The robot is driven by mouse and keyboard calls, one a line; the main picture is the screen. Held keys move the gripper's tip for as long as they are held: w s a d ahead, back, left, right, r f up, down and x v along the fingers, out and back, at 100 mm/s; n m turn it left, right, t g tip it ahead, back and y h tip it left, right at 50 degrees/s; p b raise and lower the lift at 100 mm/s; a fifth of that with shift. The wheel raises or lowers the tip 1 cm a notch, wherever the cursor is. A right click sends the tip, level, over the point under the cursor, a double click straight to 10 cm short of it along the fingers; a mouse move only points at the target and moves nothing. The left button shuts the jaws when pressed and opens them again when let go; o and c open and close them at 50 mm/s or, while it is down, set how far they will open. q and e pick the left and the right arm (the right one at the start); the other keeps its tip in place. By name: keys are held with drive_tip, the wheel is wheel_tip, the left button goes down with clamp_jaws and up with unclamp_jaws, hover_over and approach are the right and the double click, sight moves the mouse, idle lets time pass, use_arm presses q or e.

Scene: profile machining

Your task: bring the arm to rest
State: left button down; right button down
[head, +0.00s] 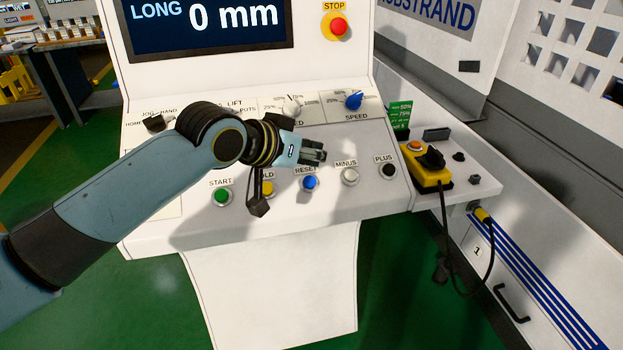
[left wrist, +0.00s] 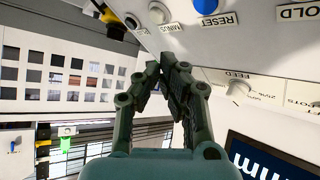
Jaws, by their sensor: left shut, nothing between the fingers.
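My left gripper (head: 314,156) is above the sloped white control panel (head: 350,205), over the area between the RESET and MINUS buttons and the knobs behind them. Its fingers are shut and empty; they also show meeting at their tips in the left wrist view (left wrist: 165,68). The left arm reaches in from the left across the panel and hides part of its labels. I cannot tell from these views whether the fingertips touch the panel. The right gripper is not in view.
The panel carries a green START button (head: 222,196), a blue RESET button (head: 310,182), a MINUS button (head: 349,176) and a blue SPEED knob (head: 354,100). A yellow pendant box (head: 430,170) with a cable sits at the right. A red STOP button (head: 338,26) is above.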

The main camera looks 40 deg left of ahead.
use_arm(q)
drive_tip(key=s+d+f+m+g+y, duration=0.15)
drive_tip(key=s+g, duration=0.25)
drive_tip(key=s, duration=0.9)
drive_tip(key=s+d+f+g+y, duration=0.15)
drive_tip(key=s+g, duration=0.25)
drive_tip(key=s, duration=0.8)
wheel_tip(320, 180, down, 41)
drive_tip(key=s+a+g+b, duration=0.1)
drive_tip(key=s+a+b, duration=0.2)
drive_tip(key=b, duration=1.1)
drive_tip(key=s+f+b, duration=0.5)
drive_tip(key=s+f, duration=0.4)
drive_tip(key=f, duration=0.3)
drive_tip(key=s+f+g+b, duration=0.1)
drive_tip(key=s+f+b, duration=0.4)
drive_tip(key=s+f, duration=0.4)
wheel_tip(320, 180, down, 4)
drive_tip(key=shift+a+f+h, duration=0.25)
drive_tip(key=shift+a+h, duration=0.05)
drive_tip(key=shift+a, duration=0.05)
